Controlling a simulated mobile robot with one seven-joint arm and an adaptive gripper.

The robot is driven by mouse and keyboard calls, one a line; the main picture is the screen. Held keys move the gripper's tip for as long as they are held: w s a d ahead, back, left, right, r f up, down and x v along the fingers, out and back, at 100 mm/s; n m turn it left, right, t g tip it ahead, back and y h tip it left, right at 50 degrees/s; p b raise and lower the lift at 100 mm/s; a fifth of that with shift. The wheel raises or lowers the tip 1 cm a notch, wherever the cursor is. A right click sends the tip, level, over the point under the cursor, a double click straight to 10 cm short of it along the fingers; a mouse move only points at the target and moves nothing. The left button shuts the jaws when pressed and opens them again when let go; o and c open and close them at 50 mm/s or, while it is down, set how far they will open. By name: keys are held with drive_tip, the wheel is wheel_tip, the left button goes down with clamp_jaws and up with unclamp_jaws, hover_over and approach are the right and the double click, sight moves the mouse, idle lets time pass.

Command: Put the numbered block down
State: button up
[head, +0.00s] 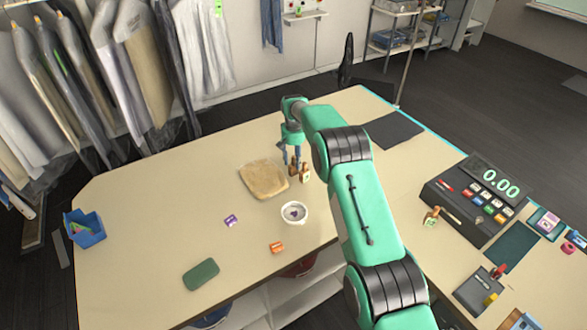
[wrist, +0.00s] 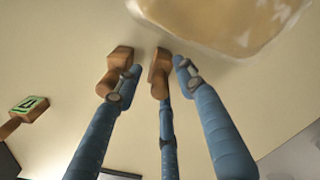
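My gripper (head: 292,163) is low over the table, close beside the tan pad. A small purple block (head: 230,221) lies on the table left of a white bowl (head: 303,218), which has something purple inside. A small orange block (head: 277,247) lies in front of the bowl. Markings on both blocks are too small to read.
The tan pad (head: 263,179) is beside my gripper. A wooden stamp (head: 305,174) stands just right of it. A green pad (head: 201,274), blue bin (head: 85,229) and cash register (head: 475,203) are farther off. The left of the table is mostly clear.

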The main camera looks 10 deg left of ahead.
idle(0.5)
clamp_jaws()
drive_tip(key=shift+r+b, duration=0.5)
drive_tip(key=shift+r, duration=4.5)
